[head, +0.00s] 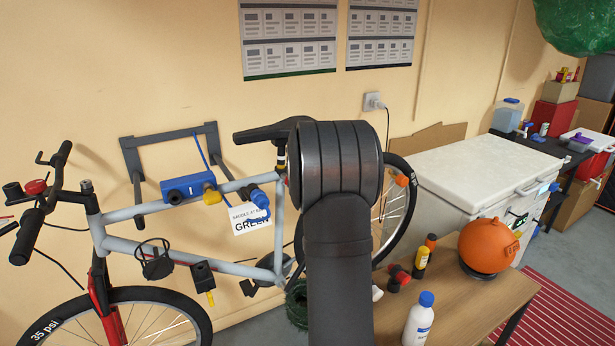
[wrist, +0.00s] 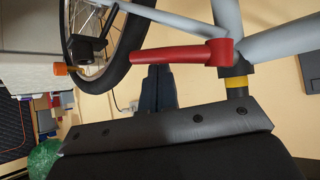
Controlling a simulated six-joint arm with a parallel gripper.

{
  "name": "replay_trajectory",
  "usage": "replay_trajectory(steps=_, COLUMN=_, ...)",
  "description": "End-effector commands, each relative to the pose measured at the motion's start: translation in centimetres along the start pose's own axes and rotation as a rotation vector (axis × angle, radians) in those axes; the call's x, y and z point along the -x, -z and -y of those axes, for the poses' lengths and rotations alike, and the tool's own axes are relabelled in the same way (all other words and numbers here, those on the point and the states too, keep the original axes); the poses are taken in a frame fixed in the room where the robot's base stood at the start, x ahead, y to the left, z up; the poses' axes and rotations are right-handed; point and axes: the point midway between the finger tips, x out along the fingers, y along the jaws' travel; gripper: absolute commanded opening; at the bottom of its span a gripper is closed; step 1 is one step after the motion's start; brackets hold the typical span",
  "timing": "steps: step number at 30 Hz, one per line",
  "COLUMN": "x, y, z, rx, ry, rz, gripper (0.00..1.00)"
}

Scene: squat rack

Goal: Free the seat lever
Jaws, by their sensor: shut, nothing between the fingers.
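The red seat lever (wrist: 165,54) shows in the wrist view, sticking out to the left from its clamp (wrist: 220,52) on the bike frame. A dark post with a yellow band (wrist: 236,82) runs from the clamp to the black saddle (wrist: 180,153); the saddle also shows in the head view (head: 262,133). My gripper (wrist: 157,72) is shut and empty. Its tips are at the edge of the lever's outer half in the wrist view; I cannot tell whether they touch it. The saddle hides part of the gripper. In the head view my arm hides the gripper and lever.
The bike frame (head: 140,210) hangs by the wall rack (head: 175,140). A blue clamp (head: 188,188) and a paper tag (head: 250,218) are on it. A white chest (head: 480,170) stands at the right.

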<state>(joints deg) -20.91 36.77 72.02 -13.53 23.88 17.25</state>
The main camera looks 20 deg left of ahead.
Motion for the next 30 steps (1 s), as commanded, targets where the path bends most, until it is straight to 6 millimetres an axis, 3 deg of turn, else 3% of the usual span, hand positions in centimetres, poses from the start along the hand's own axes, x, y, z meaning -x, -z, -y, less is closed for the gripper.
replay_trajectory(steps=30, x=0.63, y=-0.43, z=-0.01, rx=-0.076, ry=-0.114, rz=0.029, gripper=0.0)
